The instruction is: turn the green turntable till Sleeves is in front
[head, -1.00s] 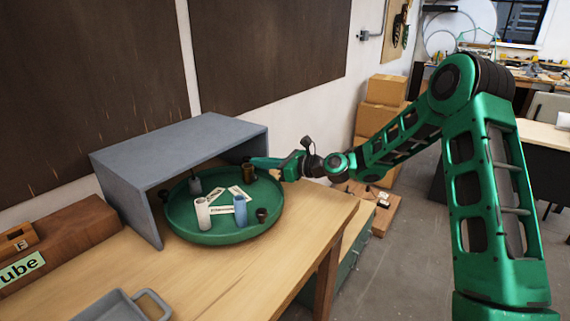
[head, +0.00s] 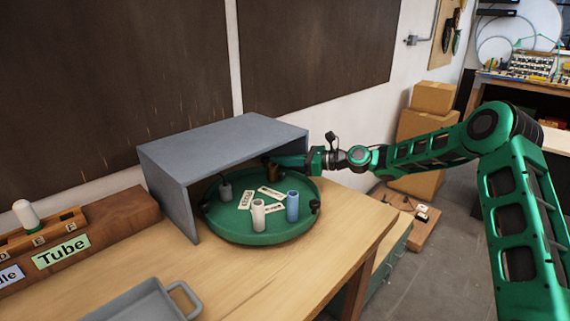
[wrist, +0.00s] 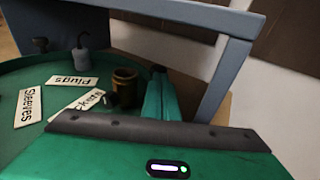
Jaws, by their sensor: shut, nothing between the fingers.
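The green turntable (head: 258,239) stands partly under a grey shelf. On it are a white cylinder (head: 258,215) at the front, a blue cylinder (head: 292,207) to its right, a grey pot (head: 225,191) at the left and a brown cup (head: 273,173) at the back. Label cards lie between them.
The grey shelf (head: 222,140) stands over the turntable's back, its side panel (wrist: 225,80) close right of my fingers in the wrist view. A grey tray (head: 140,305) and a wooden rack labelled Tube (head: 92,236) are at the left. Bare table lies in front.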

